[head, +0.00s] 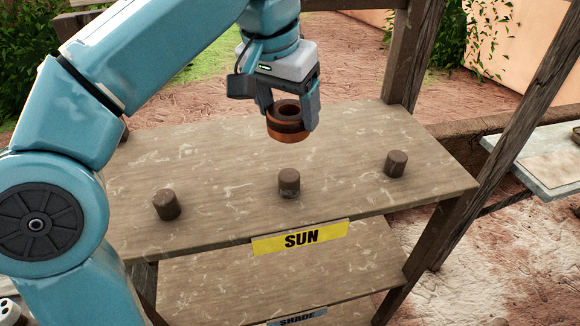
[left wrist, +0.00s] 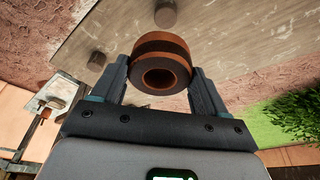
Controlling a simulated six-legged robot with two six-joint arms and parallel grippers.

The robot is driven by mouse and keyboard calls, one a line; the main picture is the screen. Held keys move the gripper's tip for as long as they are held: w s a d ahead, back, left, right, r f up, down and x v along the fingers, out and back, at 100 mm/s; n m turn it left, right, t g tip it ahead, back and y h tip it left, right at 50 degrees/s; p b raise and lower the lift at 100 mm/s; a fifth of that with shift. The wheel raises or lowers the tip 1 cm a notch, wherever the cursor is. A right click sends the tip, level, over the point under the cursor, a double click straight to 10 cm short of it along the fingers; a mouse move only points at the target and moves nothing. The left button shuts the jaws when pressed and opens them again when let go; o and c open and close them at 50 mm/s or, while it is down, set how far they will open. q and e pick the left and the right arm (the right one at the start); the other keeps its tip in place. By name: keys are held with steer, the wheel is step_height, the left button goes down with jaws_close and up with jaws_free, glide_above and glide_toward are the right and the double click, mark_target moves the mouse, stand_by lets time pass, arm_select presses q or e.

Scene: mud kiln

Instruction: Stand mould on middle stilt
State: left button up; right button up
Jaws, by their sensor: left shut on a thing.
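The mould (head: 288,123) is a short reddish-brown ring with a dark band and a round hole. My left gripper (head: 290,106) is shut on it and holds it above the top shelf, over the area behind the middle stilt. The mould also shows between the fingers in the left wrist view (left wrist: 161,65). The middle stilt (head: 289,183) is a short brown peg standing upright on the shelf, with nothing on it. A left stilt (head: 166,204) and a right stilt (head: 396,164) stand bare on either side. My right gripper is not in view.
The wooden top shelf (head: 225,175) carries a yellow SUN sign (head: 300,238) on its front edge. A lower shelf (head: 270,275) has a SHADE sign (head: 297,318). Wooden posts (head: 408,50) rise at the back right. A grey table (head: 550,165) stands at right. The shelf between stilts is clear.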

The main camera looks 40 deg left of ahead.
arm_select(q)
steer(key=x, duration=0.6)
steer(key=shift+s+a+f+b, duration=0.2)
steer(key=shift+s+a+b, duration=0.2)
steer(key=shift+s+d+f, duration=0.1)
steer(key=shift+f, duration=0.15)
step_height(320, 180, down, 3)
steer(key=shift+s+d+f+b, duration=0.1)
steer(key=shift+s+d+b, duration=0.05)
steer(key=shift+b, duration=0.2)
steer(key=shift+w+f, duration=0.25)
steer(key=shift+w, duration=0.05)
steer(key=shift+s+r, duration=0.1)
steer(key=shift+s, duration=0.2)
steer(key=shift+f, duration=0.2)
steer(key=o, duration=1.2)
steer(key=shift+c, duration=0.2)
steer(key=shift+o, duration=0.8)
steer(key=shift+w+f, duration=0.1)
steer(key=shift+w, duration=0.15)
steer(key=shift+s, duration=0.25)
steer(key=shift+r, duration=0.55)
steer(key=p+v, duration=0.2)
steer(key=v, duration=0.8)
steer(key=shift+r, duration=0.7)
steer(key=shift+s, duration=0.1)
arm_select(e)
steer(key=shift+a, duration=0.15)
